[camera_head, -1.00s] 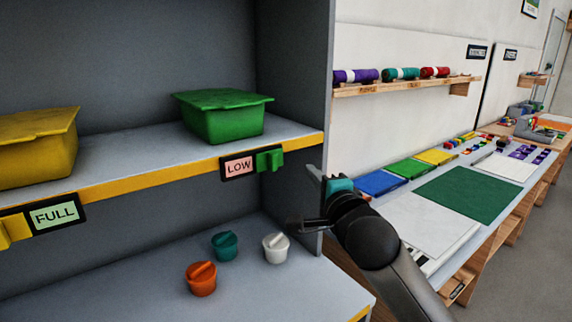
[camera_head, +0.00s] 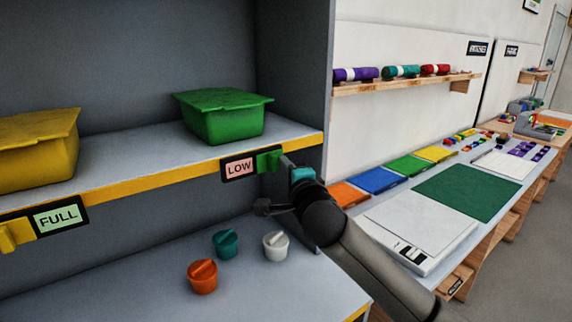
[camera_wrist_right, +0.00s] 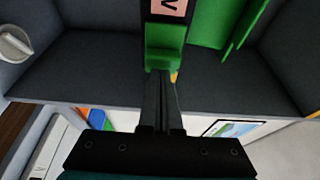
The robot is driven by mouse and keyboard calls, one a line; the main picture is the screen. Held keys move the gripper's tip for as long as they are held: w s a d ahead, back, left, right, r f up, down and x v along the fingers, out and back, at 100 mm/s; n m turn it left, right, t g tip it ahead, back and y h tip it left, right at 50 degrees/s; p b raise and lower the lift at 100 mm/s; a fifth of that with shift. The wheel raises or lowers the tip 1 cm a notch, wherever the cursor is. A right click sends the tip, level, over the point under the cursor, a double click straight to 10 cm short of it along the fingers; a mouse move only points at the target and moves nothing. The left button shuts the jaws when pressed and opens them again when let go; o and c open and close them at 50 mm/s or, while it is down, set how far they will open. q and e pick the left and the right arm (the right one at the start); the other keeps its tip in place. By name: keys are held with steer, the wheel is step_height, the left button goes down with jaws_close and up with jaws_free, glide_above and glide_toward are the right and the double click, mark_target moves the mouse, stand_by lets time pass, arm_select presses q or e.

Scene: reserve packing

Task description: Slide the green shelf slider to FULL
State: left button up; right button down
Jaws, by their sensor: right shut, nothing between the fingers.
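The green shelf slider (camera_head: 269,161) sits at the right end of its label strip on the shelf's yellow front edge. The label beside it reads LOW (camera_head: 239,167). My right gripper (camera_head: 284,163) is shut and empty, its fingertips at the right side of the slider. In the right wrist view the shut fingers (camera_wrist_right: 160,78) reach the lower edge of the green slider (camera_wrist_right: 164,45); whether they touch it I cannot tell for sure. Part of the LOW label (camera_wrist_right: 169,6) shows above it. My left gripper is not in view.
A green bin (camera_head: 222,118) stands on the shelf above the slider. A yellow bin (camera_head: 38,150) stands at left, with a yellow slider (camera_head: 14,235) beside a FULL label (camera_head: 58,217). The shelf's side panel is close to my right arm.

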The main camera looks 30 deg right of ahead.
steer(key=shift+a, duration=0.15)
steer(key=shift+s+a, duration=0.15)
steer(key=shift+a, duration=3.65)
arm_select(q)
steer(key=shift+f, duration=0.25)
